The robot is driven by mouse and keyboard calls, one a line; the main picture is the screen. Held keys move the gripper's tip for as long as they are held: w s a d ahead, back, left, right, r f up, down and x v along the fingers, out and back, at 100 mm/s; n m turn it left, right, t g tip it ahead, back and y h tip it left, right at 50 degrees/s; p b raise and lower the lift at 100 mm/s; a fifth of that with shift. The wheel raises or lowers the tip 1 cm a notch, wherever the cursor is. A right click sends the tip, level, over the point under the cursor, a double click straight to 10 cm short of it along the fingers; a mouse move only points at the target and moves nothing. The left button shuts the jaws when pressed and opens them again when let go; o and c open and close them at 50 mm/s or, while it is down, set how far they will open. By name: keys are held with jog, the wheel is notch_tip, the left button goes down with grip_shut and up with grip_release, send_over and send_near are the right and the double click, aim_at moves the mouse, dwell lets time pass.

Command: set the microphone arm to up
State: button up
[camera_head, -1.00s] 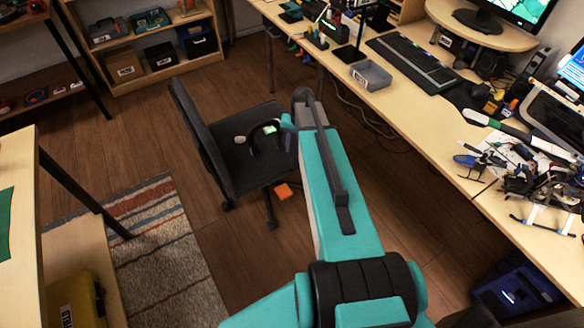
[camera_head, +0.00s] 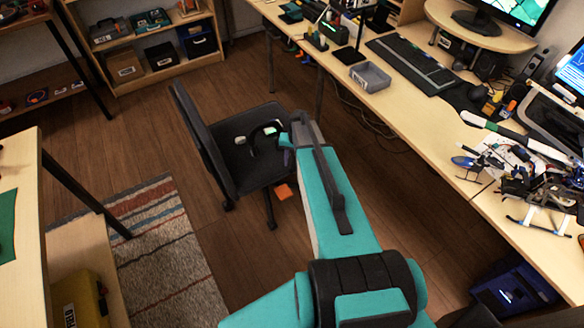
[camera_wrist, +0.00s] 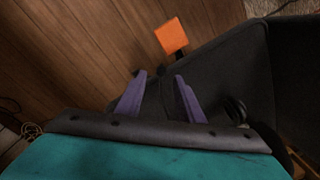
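I cannot make out a microphone arm for certain in either view. A dark upright stand (camera_head: 350,52) is on the far part of the right desk, too small to identify. My gripper (camera_wrist: 159,77) shows in the wrist view with its two purple fingers apart and nothing held between them. Behind the fingers is the dark office chair (camera_wrist: 225,75). In the head view my teal arm reaches toward the chair (camera_head: 240,165) and hides most of the gripper.
The long desk (camera_head: 425,125) on the right carries a keyboard (camera_head: 412,62), a grey bin (camera_head: 370,76) and a cluster of small drone-like parts (camera_head: 530,175). A striped rug (camera_head: 160,250) and bare floor lie left of my arm.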

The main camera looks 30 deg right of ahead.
aim_at(292, 170)
jog(key=shift+w+a+f+p, duration=0.15)
jog(key=shift+f+p, duration=0.25)
jog(key=shift+f, duration=1.9)
grip_shut()
